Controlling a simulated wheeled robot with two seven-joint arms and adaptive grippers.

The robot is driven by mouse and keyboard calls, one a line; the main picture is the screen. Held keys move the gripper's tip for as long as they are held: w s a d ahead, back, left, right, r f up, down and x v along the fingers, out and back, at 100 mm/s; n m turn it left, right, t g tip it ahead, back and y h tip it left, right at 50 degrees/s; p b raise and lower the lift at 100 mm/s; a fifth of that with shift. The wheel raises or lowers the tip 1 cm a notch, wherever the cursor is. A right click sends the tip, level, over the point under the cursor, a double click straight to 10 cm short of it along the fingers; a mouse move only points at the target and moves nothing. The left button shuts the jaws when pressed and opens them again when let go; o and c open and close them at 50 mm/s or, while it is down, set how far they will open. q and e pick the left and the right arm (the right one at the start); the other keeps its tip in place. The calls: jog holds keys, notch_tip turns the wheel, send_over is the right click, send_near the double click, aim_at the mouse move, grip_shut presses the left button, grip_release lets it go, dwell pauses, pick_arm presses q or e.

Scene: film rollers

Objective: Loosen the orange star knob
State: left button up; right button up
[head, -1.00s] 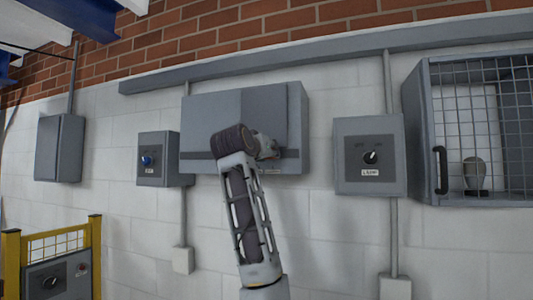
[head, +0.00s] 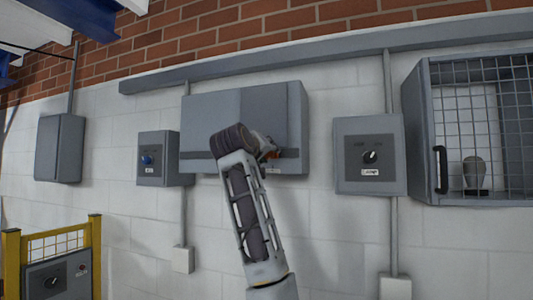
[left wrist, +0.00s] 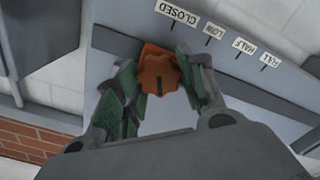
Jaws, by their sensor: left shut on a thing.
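The orange star knob (left wrist: 157,70) sits on a grey panel in the left wrist view, beside the printed labels CLOSED, LOW, HALF and FULL. A short dark line marks its face. My left gripper (left wrist: 163,76) is shut on the knob, with a green-padded finger on each side. In the head view my left gripper (head: 268,150) is at the lower front of the wide grey wall box (head: 225,110), mostly hidden behind my wrist. My right gripper is not in view.
A box with a black knob (head: 369,155) and a mesh-fronted cabinet (head: 432,120) are to the right. A yellow-framed barrier (head: 95,255) stands at the lower left.

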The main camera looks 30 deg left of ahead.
pick_arm(q)
jog(key=n, duration=1.3)
jog(key=shift+a+f+n, duration=0.1)
jog(key=shift+f+n, duration=0.1)
jog(key=shift+n, duration=0.1)
dwell(0.3)
jog(key=o, duration=1)
jog(key=shift+v, duration=6.05)
